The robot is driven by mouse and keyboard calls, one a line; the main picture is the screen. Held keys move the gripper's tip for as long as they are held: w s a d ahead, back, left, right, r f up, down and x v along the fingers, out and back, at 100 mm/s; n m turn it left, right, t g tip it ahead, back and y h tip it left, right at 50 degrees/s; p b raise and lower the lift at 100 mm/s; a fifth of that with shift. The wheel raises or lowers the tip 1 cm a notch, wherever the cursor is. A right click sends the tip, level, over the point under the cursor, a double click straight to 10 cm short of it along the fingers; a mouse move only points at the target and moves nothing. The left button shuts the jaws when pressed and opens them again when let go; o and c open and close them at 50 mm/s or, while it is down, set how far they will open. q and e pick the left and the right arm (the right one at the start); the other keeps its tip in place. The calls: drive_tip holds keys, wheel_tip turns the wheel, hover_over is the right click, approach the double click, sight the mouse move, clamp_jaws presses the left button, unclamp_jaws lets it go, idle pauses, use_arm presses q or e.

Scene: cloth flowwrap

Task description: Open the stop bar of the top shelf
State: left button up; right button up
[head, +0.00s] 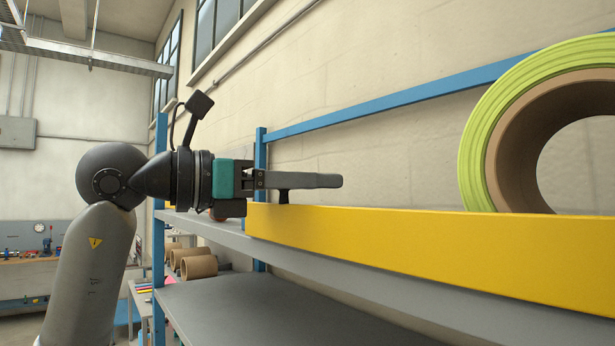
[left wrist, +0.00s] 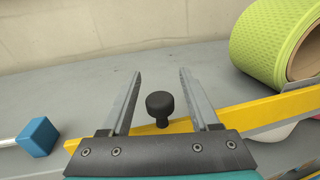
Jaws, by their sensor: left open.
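The yellow stop bar (head: 430,250) runs along the front edge of the grey top shelf (head: 205,229). A black knob (head: 283,195) stands on the bar near its left end; it also shows in the left wrist view (left wrist: 160,106). My left gripper (head: 338,181) is open, with its fingers stretched out above the bar. In the left wrist view, the knob shows between the two spread fingers (left wrist: 161,74), close to their base. My right gripper is not in view.
A large lime-green roll with a brown core (head: 476,135) stands behind the bar at the right. A blue block (left wrist: 38,136) shows at the left in the left wrist view. A blue upright (head: 159,240) stands left of the shelf. Several brown rolls (head: 198,267) lie beyond, lower down.

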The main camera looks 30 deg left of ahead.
use_arm(q)
drive_tip(key=shift+c, duration=0.4)
clamp_jaws()
idle(0.9)
